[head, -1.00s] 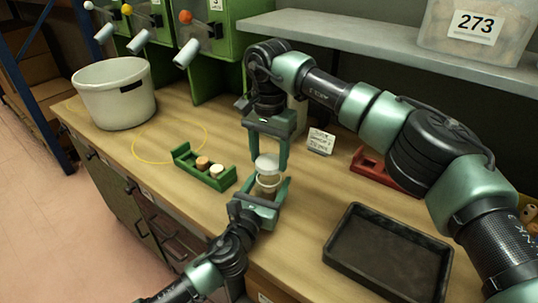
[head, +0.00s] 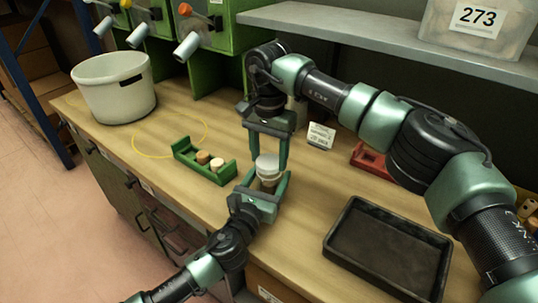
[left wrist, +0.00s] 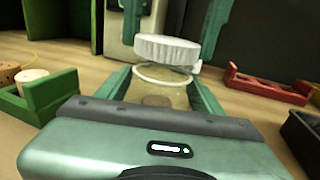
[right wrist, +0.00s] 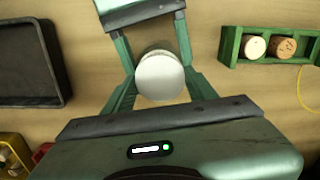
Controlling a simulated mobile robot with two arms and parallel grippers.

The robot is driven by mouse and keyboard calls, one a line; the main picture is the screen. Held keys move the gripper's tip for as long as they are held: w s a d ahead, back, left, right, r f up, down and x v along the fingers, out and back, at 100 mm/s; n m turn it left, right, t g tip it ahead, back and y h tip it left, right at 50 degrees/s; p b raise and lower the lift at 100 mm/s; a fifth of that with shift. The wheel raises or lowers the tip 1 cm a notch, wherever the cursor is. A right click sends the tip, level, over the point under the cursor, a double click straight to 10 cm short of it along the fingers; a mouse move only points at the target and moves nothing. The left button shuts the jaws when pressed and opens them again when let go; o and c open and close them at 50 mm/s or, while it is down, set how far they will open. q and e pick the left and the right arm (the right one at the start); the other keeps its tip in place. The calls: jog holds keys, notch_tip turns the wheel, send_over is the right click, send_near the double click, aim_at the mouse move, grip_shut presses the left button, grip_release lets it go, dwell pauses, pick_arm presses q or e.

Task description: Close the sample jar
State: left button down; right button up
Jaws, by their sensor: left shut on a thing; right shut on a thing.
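A white ribbed lid (head: 267,162) is gripped from above between the fingers of my right gripper (head: 269,157). The lid also shows in the left wrist view (left wrist: 167,48) and from above in the right wrist view (right wrist: 159,77). The clear sample jar (left wrist: 155,98), with a pale ring at its neck and something brown inside, is upright between the fingers of my left gripper (head: 267,188). The lid is over the jar's mouth, very close above the ring, and looks slightly tilted in the left wrist view. Whether it touches the jar's rim I cannot tell. The lid hides the jar in the right wrist view.
A green rack (head: 183,153) with two corks stands left of the jar. A black tray (head: 335,262) lies to the right. A red rack (left wrist: 268,88), a small card (head: 320,136) and a white pot (head: 114,100) are further off. A shelf (head: 400,52) overhangs the back.

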jog(key=shift+f, duration=0.55)
